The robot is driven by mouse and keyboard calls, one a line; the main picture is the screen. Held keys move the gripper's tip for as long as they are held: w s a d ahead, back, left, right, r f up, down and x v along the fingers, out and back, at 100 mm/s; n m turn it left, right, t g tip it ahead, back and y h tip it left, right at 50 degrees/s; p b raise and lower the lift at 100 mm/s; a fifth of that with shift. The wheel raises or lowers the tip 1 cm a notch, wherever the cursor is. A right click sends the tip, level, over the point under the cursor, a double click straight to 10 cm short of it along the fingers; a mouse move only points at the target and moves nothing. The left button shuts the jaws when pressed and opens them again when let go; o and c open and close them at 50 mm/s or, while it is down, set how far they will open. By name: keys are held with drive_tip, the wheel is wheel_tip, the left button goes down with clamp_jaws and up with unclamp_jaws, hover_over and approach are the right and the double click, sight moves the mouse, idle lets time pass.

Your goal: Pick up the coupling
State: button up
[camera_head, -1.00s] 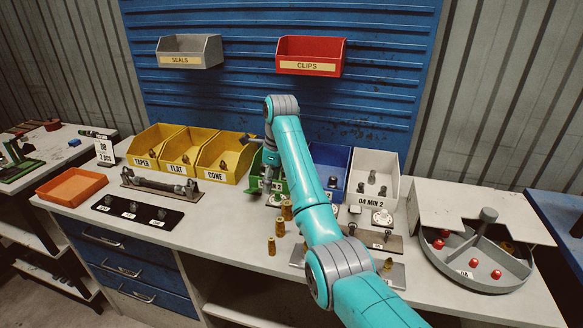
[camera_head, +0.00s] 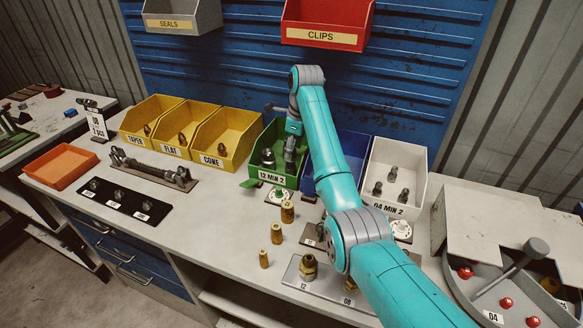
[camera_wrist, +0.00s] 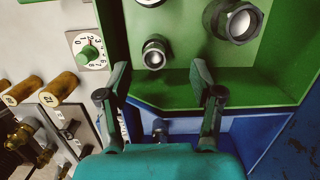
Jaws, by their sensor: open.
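Grey metal couplings stand in the green bin (camera_head: 272,180) labelled "12 MIN 2". In the wrist view, a small coupling (camera_wrist: 153,54) lies just beyond and between my fingertips, and a larger one (camera_wrist: 233,22) is farther right; part of another shows at the top edge. In the head view, one coupling (camera_head: 268,158) shows at the left inside the green bin. My gripper (camera_head: 290,160) points down into or just over this bin. In the wrist view, its two fingers (camera_wrist: 162,82) are apart with nothing between them. Which coupling is meant, I cannot tell.
The blue bin (camera_head: 352,147) and white bin (camera_head: 408,170) stand right of the green bin, and yellow bins (camera_head: 225,135) left. Brass sleeves (camera_head: 287,211) stand in front, beside a grey plate (camera_head: 330,290). A red clips bin (camera_head: 328,15) hangs above.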

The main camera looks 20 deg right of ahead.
sight(289, 166)
drive_tip(key=shift+a+f, duration=0.2)
drive_tip(key=shift+f, duration=0.95)
drive_tip(key=shift+a+f, duration=0.25)
drive_tip(key=shift+f, duration=0.9)
drive_tip(key=shift+a+f, duration=0.2)
drive_tip(key=shift+f, duration=0.95)
clamp_jaws()
